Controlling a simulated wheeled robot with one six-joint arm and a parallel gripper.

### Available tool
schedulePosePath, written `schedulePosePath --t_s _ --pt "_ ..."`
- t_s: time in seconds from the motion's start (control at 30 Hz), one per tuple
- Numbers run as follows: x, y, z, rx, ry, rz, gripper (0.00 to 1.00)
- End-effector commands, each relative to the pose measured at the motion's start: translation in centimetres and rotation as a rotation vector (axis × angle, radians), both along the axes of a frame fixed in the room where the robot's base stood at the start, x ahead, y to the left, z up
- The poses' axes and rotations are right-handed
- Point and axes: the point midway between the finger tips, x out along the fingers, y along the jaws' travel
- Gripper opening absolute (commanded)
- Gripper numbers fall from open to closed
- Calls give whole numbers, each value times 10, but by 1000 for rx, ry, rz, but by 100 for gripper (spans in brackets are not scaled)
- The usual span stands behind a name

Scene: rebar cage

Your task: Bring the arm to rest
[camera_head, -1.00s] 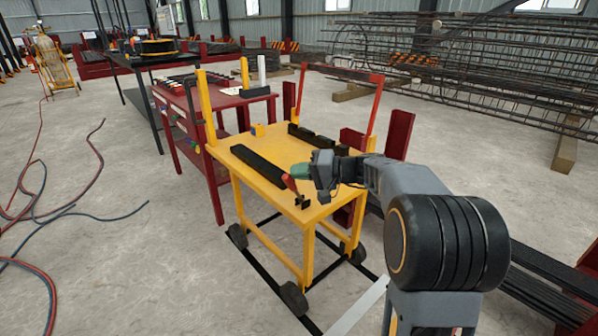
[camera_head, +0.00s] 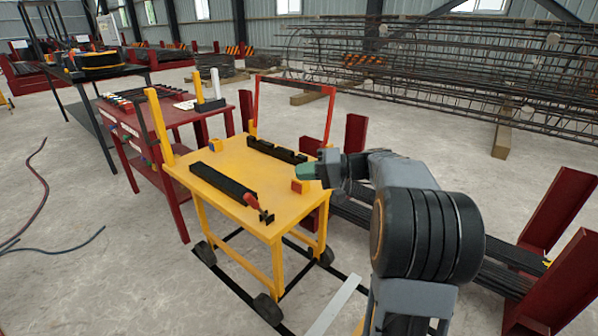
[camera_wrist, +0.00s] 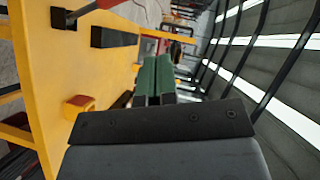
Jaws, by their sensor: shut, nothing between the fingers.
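My gripper (camera_head: 308,171) is at the end of my bent grey arm, above the right edge of the yellow cart (camera_head: 236,165) in the head view. Its green fingers are together with nothing between them. They also show side by side in the wrist view (camera_wrist: 155,78), where the picture is turned on its side. The gripper appears apart from the cart top. A small red-orange block (camera_head: 299,186) sits on the cart top just below and left of the fingertips. It also shows in the wrist view (camera_wrist: 79,104).
The cart carries a black bar (camera_head: 222,181) with a red-handled clamp (camera_head: 257,206), a second black notched bar (camera_head: 276,151) and a small yellow block (camera_head: 219,149). A red table (camera_head: 125,113) stands left. Red posts (camera_head: 560,205) stand right. Open floor lies at left.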

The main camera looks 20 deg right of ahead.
Motion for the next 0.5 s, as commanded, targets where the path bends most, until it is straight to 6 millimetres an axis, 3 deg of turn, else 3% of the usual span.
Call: schedulePosePath --t_s 0.5 --pt "-2 5 7 -15 15 5 0"
